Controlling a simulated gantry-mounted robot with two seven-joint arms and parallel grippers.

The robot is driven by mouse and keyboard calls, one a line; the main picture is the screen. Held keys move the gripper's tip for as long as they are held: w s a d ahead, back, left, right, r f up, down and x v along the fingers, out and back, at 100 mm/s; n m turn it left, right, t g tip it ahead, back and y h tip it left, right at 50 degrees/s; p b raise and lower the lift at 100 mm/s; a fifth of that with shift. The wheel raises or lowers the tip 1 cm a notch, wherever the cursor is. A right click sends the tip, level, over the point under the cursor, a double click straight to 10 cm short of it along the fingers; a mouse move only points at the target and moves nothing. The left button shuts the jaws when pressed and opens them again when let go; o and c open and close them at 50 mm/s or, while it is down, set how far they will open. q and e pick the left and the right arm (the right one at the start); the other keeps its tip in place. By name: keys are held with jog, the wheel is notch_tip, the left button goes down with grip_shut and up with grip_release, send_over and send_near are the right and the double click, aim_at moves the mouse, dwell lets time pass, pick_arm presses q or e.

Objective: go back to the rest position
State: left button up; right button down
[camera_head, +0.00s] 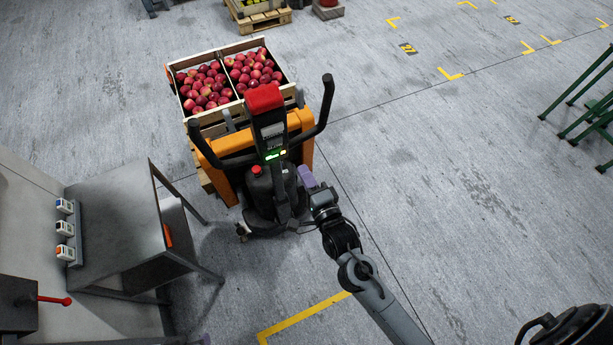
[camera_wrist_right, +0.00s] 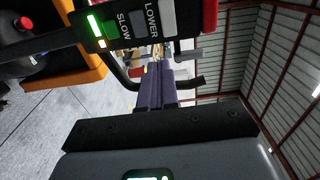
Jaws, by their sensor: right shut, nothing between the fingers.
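My right gripper (camera_head: 307,177) is in the middle of the head view, just right of the pallet truck's tiller column (camera_head: 281,180). Its purple fingers are closed together with nothing between them. In the right wrist view the shut fingers (camera_wrist_right: 155,88) point toward the truck's black handle bar, and the control panel (camera_wrist_right: 140,25) with "SLOW" and "LOWER" buttons is close by. I cannot tell whether the gripper touches the truck.
The orange pallet truck (camera_head: 228,160) stands before a crate (camera_head: 212,117) of red apples. A grey metal table (camera_head: 115,215) is at left. Green metal frames (camera_head: 581,110) stand at the right edge. The floor on the right is open.

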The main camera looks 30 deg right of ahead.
jog(key=shift+s, duration=0.25)
dwell(0.3)
jog(key=s+d+f+n+g, duration=0.25)
jog(key=s+n+g, duration=0.45)
jog(key=s+n, duration=0.4)
jog(key=s+d+f+n+g, duration=0.1)
jog(key=s+f+n+g, duration=0.2)
jog(key=s+n+g, duration=0.65)
notch_tip(320, 180, up, 13)
jog(key=s+t+p, duration=0.2)
jog(key=p, duration=1.1)
jog(key=shift+s+y, duration=0.2)
jog(key=shift+y, duration=0.2)
jog(key=shift+a, duration=0.1)
